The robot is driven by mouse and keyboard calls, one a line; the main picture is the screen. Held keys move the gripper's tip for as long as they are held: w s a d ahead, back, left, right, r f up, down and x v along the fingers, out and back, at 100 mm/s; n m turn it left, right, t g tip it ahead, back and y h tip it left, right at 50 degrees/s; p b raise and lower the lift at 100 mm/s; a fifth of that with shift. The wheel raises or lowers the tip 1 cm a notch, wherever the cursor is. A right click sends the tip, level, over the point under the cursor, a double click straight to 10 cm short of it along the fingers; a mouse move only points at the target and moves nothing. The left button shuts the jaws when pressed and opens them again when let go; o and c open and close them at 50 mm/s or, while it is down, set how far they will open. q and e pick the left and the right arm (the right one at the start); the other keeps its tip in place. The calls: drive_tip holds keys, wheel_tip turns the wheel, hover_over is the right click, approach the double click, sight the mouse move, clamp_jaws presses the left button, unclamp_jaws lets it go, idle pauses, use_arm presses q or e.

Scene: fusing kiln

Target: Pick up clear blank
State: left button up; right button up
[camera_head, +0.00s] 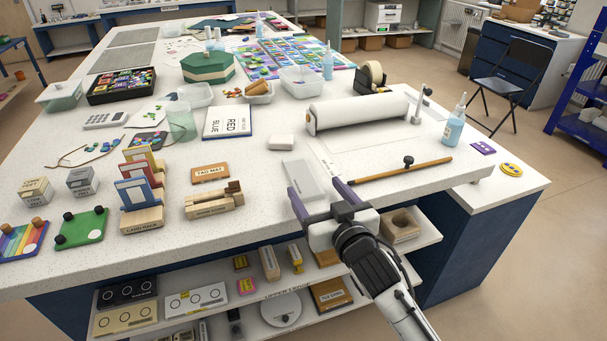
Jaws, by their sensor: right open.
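A pale grey flat rectangular piece (298,171), which looks like the clear blank, lies on the speckled white worktop (262,228) near the front edge. My right gripper (313,188) reaches in from the lower right with its two purple fingers apart. The fingers point away from me, at the near end of the piece, and nothing is held between them. I cannot tell whether a finger touches the piece. My left gripper is not in view.
A wooden rod (400,170) lies right of the piece, and a white roller (357,112) is behind it. A small white block (281,142) sits just beyond. Shelves (262,294) are below the front edge.

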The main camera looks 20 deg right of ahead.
sight(302, 176)
drive_tip(key=shift+w+a+f, duration=0.15)
drive_tip(key=shift+w+f, duration=0.05)
drive_tip(key=shift+w, duration=0.8)
drive_tip(key=shift+w+a+f, duration=0.15)
drive_tip(key=shift+w+f, duration=0.05)
drive_tip(key=shift+w, duration=0.8)
drive_tip(key=shift+w+a+f, duration=0.15)
drive_tip(key=shift+w+f, duration=0.05)
drive_tip(key=shift+w, duration=0.8)
drive_tip(key=shift+r, duration=0.15)
drive_tip(key=c, duration=1.5)
